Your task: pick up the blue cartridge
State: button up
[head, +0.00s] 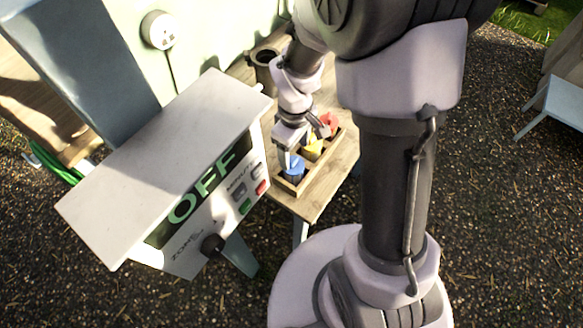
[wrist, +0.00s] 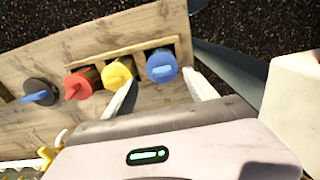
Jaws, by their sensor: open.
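The blue cartridge (head: 295,167) stands in the near end slot of a wooden rack (head: 309,176) on a wooden table. In the wrist view the blue cartridge (wrist: 161,66) sits at the right end of the rack (wrist: 130,48). My gripper (head: 297,150) is at the rack, close to the blue cartridge. In the wrist view my gripper (wrist: 160,80) is open, with one finger left of the blue cartridge and the other right of it. Nothing is held between the fingers. I cannot tell whether either finger touches it.
A yellow cartridge (wrist: 117,73) stands beside the blue one, near the left finger. A red cartridge (wrist: 80,84) stands beyond it. A dark round pot (wrist: 41,93) with a blue part is farther left. A white control box (head: 160,170) reading OFF stands left of the table.

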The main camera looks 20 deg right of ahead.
aim_at(294, 167)
notch_tip(294, 167, down, 8)
jog(key=b, duration=0.2)
jog(key=shift+s+a+b, duration=0.1)
jog(key=shift+a+b, duration=0.05)
jog(key=shift+b, duration=0.15)
jog(key=c, duration=1.2)
jog(key=shift+o, duration=0.2)
notch_tip(294, 167, up, 10)
jog(key=p, duration=0.3)
jog(key=shift+p, duration=0.3)
jog(key=shift+r+p, duration=2.15)
jog(key=shift+r, duration=0.4)
